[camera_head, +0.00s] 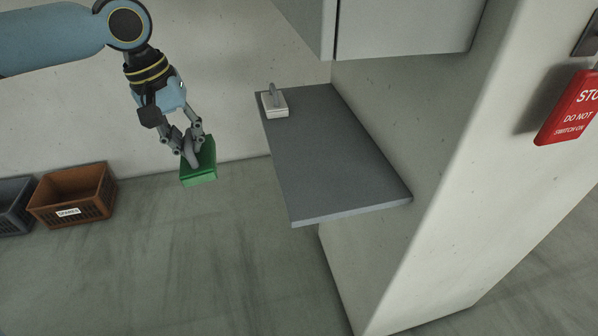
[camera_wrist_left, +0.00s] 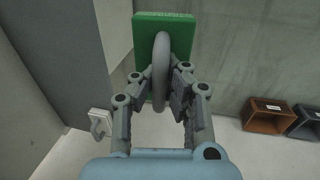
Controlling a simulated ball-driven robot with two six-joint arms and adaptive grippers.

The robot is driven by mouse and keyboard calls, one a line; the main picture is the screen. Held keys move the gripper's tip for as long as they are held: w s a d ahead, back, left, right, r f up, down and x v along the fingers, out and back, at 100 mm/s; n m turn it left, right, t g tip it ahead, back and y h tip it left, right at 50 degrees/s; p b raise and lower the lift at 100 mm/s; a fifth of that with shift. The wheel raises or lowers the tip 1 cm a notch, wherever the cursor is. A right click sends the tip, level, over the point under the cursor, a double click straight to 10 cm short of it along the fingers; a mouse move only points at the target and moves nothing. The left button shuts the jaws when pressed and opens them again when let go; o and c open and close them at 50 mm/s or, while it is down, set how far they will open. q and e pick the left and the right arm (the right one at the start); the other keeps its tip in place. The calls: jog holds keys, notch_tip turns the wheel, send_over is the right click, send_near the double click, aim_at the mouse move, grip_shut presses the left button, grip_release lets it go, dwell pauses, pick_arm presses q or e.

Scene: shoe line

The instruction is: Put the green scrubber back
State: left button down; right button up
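The green scrubber (camera_head: 202,174) is a green block with a grey loop handle. It hangs in the air left of the grey shelf (camera_head: 335,165), apart from it. A white scrubber (camera_head: 274,106) with a grey handle sits at the shelf's far left corner. It also shows in the left wrist view (camera_wrist_left: 100,122). My right gripper is not in view.
A brown crate (camera_head: 72,208) with a label and a dark grey crate (camera_head: 14,222) stand on the floor at the left. A pale cabinet wall (camera_head: 440,150) with a red sign (camera_head: 570,110) bounds the shelf on the right. Most of the shelf top is clear.

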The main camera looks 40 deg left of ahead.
pick_arm(q)
jog(key=w+d+f, duration=0.1)
jog(key=w+d, duration=0.3)
jog(key=w, duration=0.1)
jog(key=w+d+f+p, duration=0.1)
jog(key=w+d, duration=0.3)
jog(key=w+d+f, duration=0.1)
jog(key=w+d, duration=0.3)
jog(key=w, duration=0.1)
jog(key=shift+w+d+f+p, duration=0.2)
jog(key=shift+w+d+p, duration=0.1)
jog(key=shift+p, duration=0.05)
notch_tip(320, 180, down, 3)
jog(key=shift+r, duration=0.2)
jog(key=shift+w+d+p, duration=0.15)
jog(key=shift+p, duration=0.7)
jog(key=shift+w+d+f, duration=0.1)
jog(key=shift+w+f, duration=0.05)
jog(key=shift+f, duration=0.15)
